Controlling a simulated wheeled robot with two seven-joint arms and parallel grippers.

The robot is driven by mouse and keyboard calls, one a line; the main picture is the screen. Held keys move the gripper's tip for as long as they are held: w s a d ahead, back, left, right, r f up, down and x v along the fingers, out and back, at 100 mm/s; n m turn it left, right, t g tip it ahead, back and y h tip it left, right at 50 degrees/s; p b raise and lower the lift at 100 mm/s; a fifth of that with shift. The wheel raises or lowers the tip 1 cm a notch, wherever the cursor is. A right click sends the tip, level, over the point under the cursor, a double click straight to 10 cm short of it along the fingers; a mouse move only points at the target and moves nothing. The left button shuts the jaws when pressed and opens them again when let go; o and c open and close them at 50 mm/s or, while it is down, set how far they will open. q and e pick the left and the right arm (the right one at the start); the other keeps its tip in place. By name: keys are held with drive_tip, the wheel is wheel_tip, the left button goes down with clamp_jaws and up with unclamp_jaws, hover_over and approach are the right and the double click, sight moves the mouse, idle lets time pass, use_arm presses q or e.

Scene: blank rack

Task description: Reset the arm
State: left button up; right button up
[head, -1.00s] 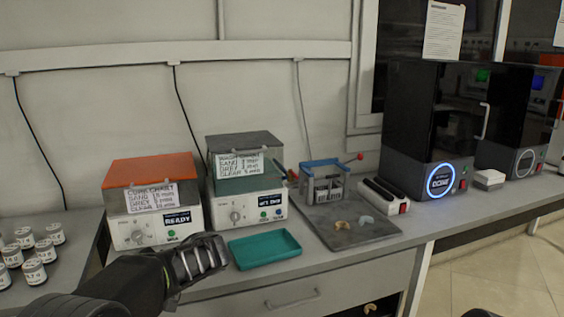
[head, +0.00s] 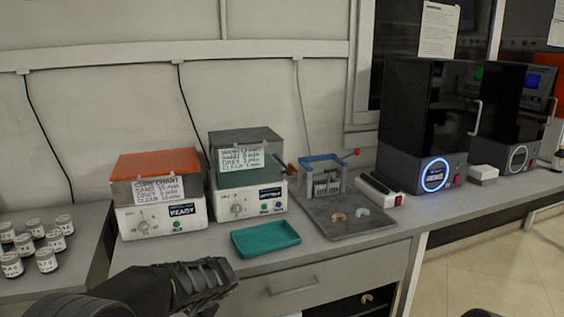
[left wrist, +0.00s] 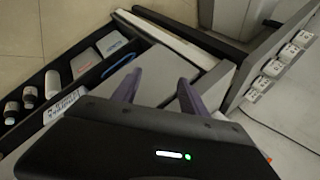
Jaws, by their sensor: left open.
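My left gripper (head: 226,272) is in front of the bench's front edge, low in the head view, below and left of the teal tray. In the left wrist view its two purple-grey fingers (left wrist: 157,92) stand apart with nothing between them. My right gripper is in neither view.
On the bench stand an orange-lidded cure unit (head: 158,168), a grey-lidded wash unit (head: 240,146), an empty teal tray (head: 265,238), a grey mat (head: 345,231) with two curved pieces, and a black printer (head: 425,125). White-lidded jars (head: 46,259) stand at left. An open drawer (left wrist: 62,72) shows in the wrist view.

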use_arm(q)
drive_tip(key=s+d+f+m+g+h+p, duration=0.1)
drive_tip(key=s+d+f+h+p, duration=0.1)
drive_tip(key=s+d+f+h, duration=0.45)
drive_tip(key=s+d+f+m+h+p, duration=0.1)
drive_tip(key=s+d+f, duration=0.2)
drive_tip(key=d+f, duration=0.6)
drive_tip(key=s+d+f+n+g+h+p, duration=0.1)
drive_tip(key=s+f+n+p, duration=0.1)
drive_tip(key=s, duration=0.9)
drive_tip(key=s+d+f+n+g+h+p, duration=0.1)
drive_tip(key=s+n+p, duration=0.4)
drive_tip(key=s, duration=0.7)
drive_tip(key=shift+s+d+f+h+p, duration=0.25)
drive_tip(key=shift+d+f+h+p, duration=0.05)
drive_tip(key=shift+f+h, duration=0.35)
